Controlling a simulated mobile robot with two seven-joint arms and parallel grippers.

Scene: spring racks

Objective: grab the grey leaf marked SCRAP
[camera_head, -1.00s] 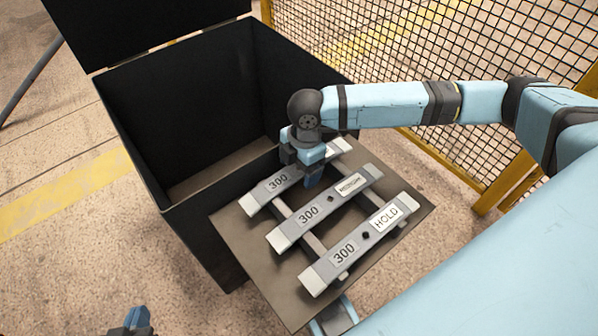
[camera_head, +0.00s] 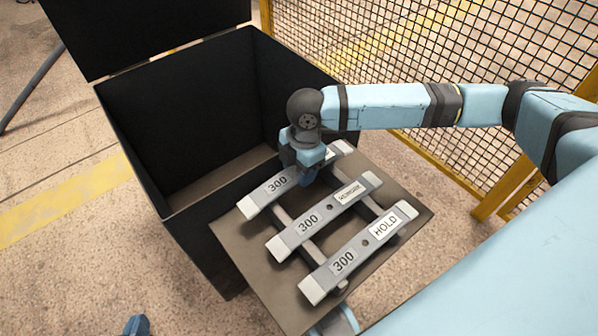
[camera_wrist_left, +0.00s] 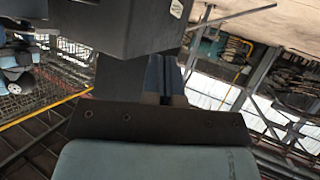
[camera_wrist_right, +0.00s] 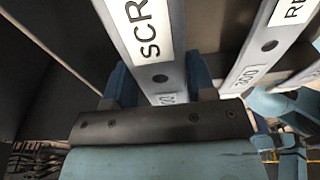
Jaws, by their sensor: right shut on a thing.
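The grey leaf marked SCRAP (camera_head: 262,196) is the farthest of three on a rack, nearest the black bin. In the head view my right gripper (camera_head: 310,172) covers its middle and its label, leaving the 300 end in sight. In the right wrist view the letters SCR show on the leaf (camera_wrist_right: 150,35). It runs between the fingers of the right gripper (camera_wrist_right: 160,85), which is shut on it. I cannot tell whether the leaf is clear of the rack. My left gripper (camera_head: 137,326) is at the bottom edge, away from the rack; its fingers look together in the left wrist view (camera_wrist_left: 166,78).
A middle leaf (camera_head: 310,222) with a small label and a leaf marked HOLD (camera_head: 355,255) lie parallel, close by. All are over a brown board (camera_head: 270,285). The open black bin (camera_head: 185,200) stands behind left. A mesh fence (camera_head: 450,60) is behind.

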